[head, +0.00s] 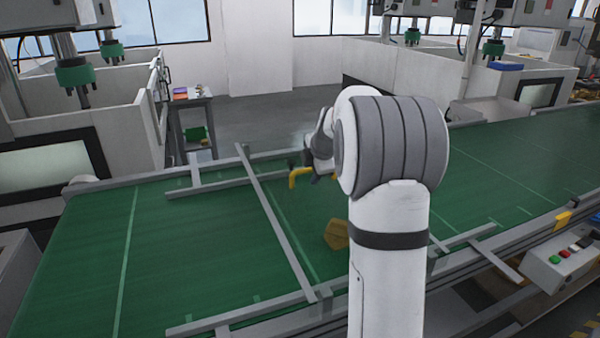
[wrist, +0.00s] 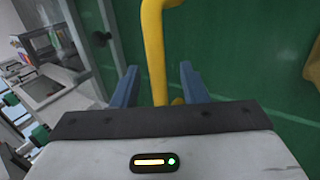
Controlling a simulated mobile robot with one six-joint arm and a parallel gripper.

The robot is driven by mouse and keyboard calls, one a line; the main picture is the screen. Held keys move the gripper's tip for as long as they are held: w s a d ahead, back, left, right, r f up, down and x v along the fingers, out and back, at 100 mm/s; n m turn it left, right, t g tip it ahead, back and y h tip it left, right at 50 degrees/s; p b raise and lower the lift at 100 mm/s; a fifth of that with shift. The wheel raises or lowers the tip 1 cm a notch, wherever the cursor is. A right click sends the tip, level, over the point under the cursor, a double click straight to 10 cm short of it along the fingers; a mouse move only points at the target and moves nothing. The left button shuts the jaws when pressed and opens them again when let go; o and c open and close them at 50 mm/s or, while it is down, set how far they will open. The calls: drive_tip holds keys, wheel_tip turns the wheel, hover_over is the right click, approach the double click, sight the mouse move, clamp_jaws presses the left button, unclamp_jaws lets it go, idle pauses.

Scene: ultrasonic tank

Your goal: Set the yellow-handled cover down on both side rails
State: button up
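The yellow handle (head: 301,173) of the cover shows left of my gripper in the head view, over the green belt. In the wrist view the yellow handle (wrist: 153,45) runs down between the two blue fingers of my gripper (wrist: 157,85). The fingers stand apart, with a gap on each side of the bar. The cover's panel cannot be told apart from the green behind it. My gripper (head: 320,174) is partly hidden by my arm in the head view. Grey rails run near the far edge (head: 225,187) and near edge (head: 235,315) of the belt.
A grey bar (head: 275,222) crosses the green belt (head: 90,260). A brown-yellow block (head: 336,234) lies right of it. A control box (head: 565,262) with buttons stands at the right edge. The belt's left part is clear.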

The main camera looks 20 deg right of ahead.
drive_tip(key=shift+s+f, duration=0.1)
drive_tip(key=b+v, duration=0.1)
drive_tip(key=v, duration=0.7)
